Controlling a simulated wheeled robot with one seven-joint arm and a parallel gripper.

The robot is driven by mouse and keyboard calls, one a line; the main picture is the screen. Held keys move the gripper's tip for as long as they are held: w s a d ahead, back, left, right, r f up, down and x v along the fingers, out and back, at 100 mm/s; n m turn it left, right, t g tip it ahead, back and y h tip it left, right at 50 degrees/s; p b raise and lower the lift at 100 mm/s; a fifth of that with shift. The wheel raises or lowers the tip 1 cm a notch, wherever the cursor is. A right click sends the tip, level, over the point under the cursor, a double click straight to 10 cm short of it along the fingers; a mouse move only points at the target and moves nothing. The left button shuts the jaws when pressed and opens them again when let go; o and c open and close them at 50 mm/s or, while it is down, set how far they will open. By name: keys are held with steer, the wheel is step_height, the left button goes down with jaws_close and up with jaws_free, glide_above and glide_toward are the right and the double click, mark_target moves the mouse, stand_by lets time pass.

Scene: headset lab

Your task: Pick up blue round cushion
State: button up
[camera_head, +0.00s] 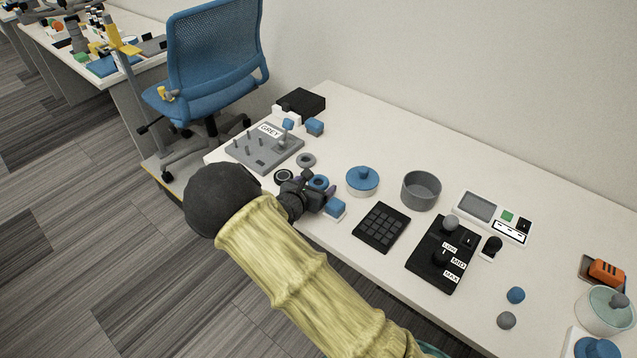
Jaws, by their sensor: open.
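A blue ring-shaped round cushion (319,181) appears to lie on the white table, right at the far side of my gripper, which partly hides it. My gripper (315,185) is open, with its dark fingers low over the table and close to the cushion. From this view I cannot tell whether the fingers touch the cushion or are around it. Nothing is visibly held.
A dark ring (284,176) and a grey ring (306,160) lie near a grey peg board (264,150).

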mark_target(315, 186)
steer(key=shift+c, duration=0.2)
steer(key=c, duration=1)
steer(key=shift+c, duration=0.2)
step_height(315, 186, up, 10)
steer(key=shift+p, duration=0.3)
